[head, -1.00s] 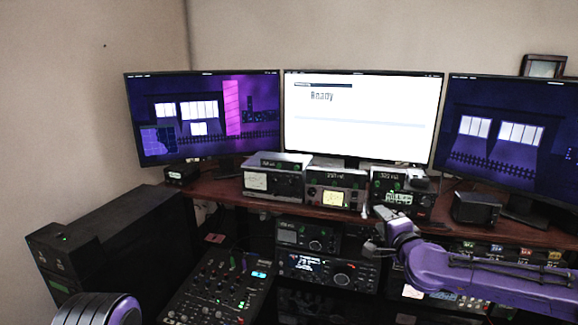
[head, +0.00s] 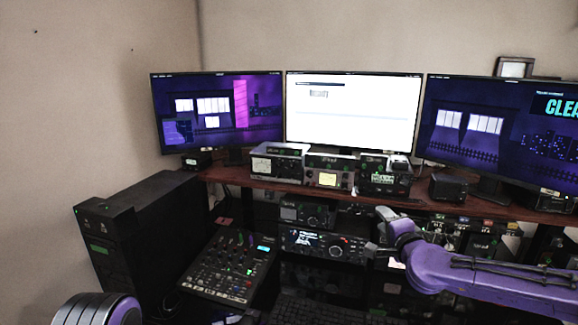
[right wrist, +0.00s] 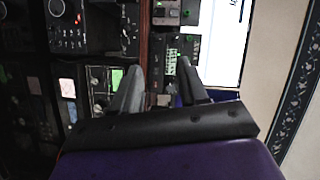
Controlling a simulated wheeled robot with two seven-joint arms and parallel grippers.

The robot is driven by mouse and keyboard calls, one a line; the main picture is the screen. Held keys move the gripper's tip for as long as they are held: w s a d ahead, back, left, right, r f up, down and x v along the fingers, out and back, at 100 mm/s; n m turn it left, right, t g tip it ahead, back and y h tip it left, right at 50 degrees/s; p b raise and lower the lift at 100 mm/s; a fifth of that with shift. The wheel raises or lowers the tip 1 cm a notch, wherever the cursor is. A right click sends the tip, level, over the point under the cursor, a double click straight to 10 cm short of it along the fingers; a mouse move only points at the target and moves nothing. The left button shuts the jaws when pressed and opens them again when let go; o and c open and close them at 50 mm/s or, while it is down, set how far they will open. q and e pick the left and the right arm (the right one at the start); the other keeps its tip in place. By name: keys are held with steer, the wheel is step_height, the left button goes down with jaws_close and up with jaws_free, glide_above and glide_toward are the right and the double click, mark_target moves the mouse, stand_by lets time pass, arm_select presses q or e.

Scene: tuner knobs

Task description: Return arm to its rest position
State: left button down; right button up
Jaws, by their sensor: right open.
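My right arm comes in from the right in the head view, purple with a grey wrist. Its gripper (head: 376,234) is in front of the radio units on the lower shelf, with nothing seen between its fingers. In the right wrist view the two grey fingers (right wrist: 158,72) stand apart and empty, with equipment panels and a bright screen beyond. The radio with a lit display and knobs (head: 325,244) is just left of the gripper in the head view. Only a rounded dark and purple part of my left arm shows at the lower left; its gripper is out of view.
A wooden shelf (head: 228,178) carries several small radio boxes below three monitors (head: 352,112). A mixer panel (head: 228,270) is at lower centre left, beside a black cabinet (head: 150,225). A keyboard (head: 315,312) lies at the bottom. More rack units sit behind my right arm.

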steer(key=s+a+f+n+g+y, duration=0.1)
steer(key=s+a+f+g, duration=0.15)
steer(key=f, duration=0.45)
steer(key=s+a+f+n+g, duration=0.1)
steer(key=s+a+f, duration=0.2)
steer(key=f, duration=0.4)
steer(key=s+a+f+n+g, duration=0.1)
steer(key=s+f+g, duration=0.1)
steer(key=s+f, duration=0.6)
steer(key=s+a+f+n+g, duration=0.1)
steer(key=s+f+g, duration=0.2)
steer(key=s+f, duration=0.5)
steer(key=s+d+f+n+g+h, duration=0.15)
steer(key=s+d+f, duration=0.25)
steer(key=s, duration=0.4)
steer(key=s+d+f+n+g+h, duration=0.15)
steer(key=s+d+f, duration=0.25)
steer(key=s, duration=0.5)
steer(key=s+d+f+n+g+h, duration=0.1)
steer(key=s+d+f+g+h, duration=0.2)
steer(key=s, duration=0.5)
step_height(320, 180, down, 34)
steer(key=d+b, duration=0.2)
steer(key=b, duration=3.2)
step_height(320, 180, up, 17)
steer(key=p, duration=1.6)
steer(key=shift+s+d+t+p, duration=0.15)
steer(key=shift+s+t+p, duration=0.2)
steer(key=shift+s, duration=0.05)
